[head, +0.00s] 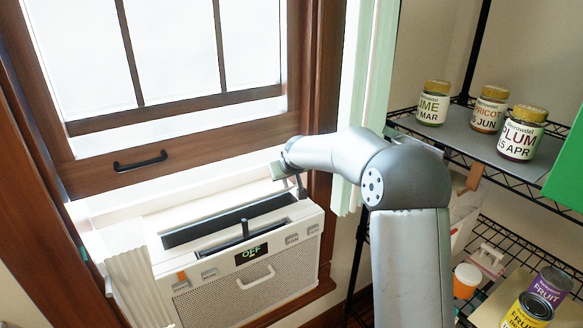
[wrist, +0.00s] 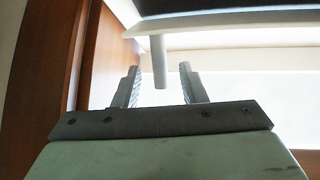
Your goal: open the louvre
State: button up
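My gripper (head: 292,184) is above the unit's top right, partly hidden by my wrist in the head view. In the wrist view my gripper (wrist: 160,82) is open, its two fingers apart. A grey post (wrist: 159,60) shows in the gap between the fingers, joined to a pale bar. I cannot tell how deep it sits between them, and no contact shows.
The unit's display (head: 250,253) reads OFF, with buttons on both sides. The raised window sash (head: 165,120) and its black handle (head: 140,161) are above and behind. A wire shelf (head: 470,150) with jars stands to the right; cans (head: 530,310) sit lower down.

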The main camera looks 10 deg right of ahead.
jog(key=b+v, duration=0.2)
jog(key=v, duration=1.2)
jog(key=shift+s+f, duration=0.1)
jog(key=shift+f, duration=0.05)
jog(key=s+d+f+m+g, duration=0.1)
jog(key=s+f, duration=0.4)
jog(key=s, duration=0.8)
jog(key=s+d+f+m+g+h, duration=0.1)
jog(key=s+f+g, duration=0.3)
jog(key=s, duration=0.9)
jog(key=s+d+f+m+g, duration=0.1)
jog(key=s+d+f+g, duration=0.2)
jog(key=s+f, duration=0.4)
jog(key=s, duration=0.6)
jog(key=shift+s+f, duration=0.25)
